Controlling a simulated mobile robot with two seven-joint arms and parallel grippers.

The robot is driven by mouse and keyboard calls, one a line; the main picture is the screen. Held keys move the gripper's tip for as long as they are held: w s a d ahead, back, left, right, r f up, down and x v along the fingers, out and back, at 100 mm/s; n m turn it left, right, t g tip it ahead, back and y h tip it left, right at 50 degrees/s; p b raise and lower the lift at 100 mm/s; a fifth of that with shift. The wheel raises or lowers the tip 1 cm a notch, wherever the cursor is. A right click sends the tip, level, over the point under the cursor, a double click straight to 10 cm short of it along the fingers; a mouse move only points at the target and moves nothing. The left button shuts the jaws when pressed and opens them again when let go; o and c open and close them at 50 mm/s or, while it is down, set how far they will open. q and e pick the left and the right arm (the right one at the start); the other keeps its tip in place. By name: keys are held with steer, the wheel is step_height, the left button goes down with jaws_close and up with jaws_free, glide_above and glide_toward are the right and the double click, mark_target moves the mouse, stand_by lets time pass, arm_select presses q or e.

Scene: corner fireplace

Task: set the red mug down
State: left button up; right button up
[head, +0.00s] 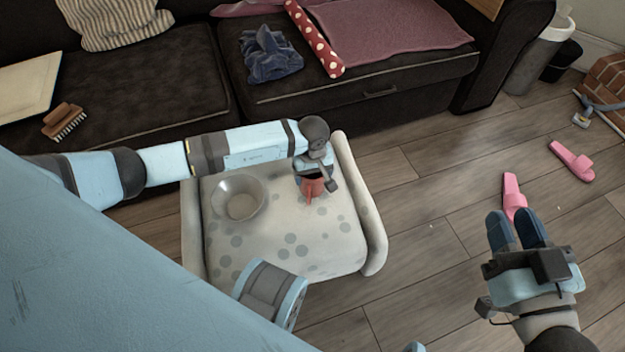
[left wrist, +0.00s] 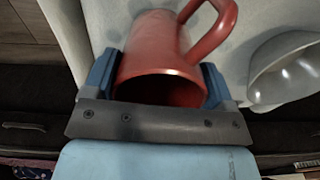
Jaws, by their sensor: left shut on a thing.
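The red mug (head: 311,187) is at the right part of the spotted footstool (head: 300,255) in the head view. In the left wrist view the mug (left wrist: 160,52) lies between the two blue fingers of my left gripper (left wrist: 160,85), with its handle toward the top right. My left gripper (head: 314,174) is shut on the mug from the far side. I cannot tell whether the mug's base touches the footstool.
A pale bowl (head: 238,198) stands on the footstool left of the mug. Behind is a dark sofa (head: 160,85) with a brush (head: 64,121), a blue cloth (head: 268,54) and a red dotted roll (head: 314,38). Pink slippers (head: 572,160) lie on the floor. The footstool's front is clear.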

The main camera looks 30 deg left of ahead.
arm_select(q)
step_height(320, 180, down, 2)
steer(key=shift+f+b, duration=0.1)
steer(key=shift+b, duration=0.2)
steer(key=shift+f, duration=0.2)
steer(key=shift+r, duration=0.1)
steer(key=shift+f, duration=0.2)
steer(key=o, duration=1)
steer(key=shift+o, duration=0.2)
step_height(320, 180, up, 12)
steer(key=p, duration=0.5)
steer(key=shift+r, duration=0.2)
arm_select(e)
steer(key=shift+s+a+f+m+g, duration=0.15)
steer(key=shift+s+a+m+g, duration=0.25)
steer(key=shift+m, duration=0.2)
steer(key=shift+s+a+f+m+g, duration=0.15)
steer(key=shift+s+m+g, duration=0.15)
steer(key=shift+s+m, duration=0.25)
steer(key=shift+w+r, duration=0.1)
steer(key=shift+r, duration=0.1)
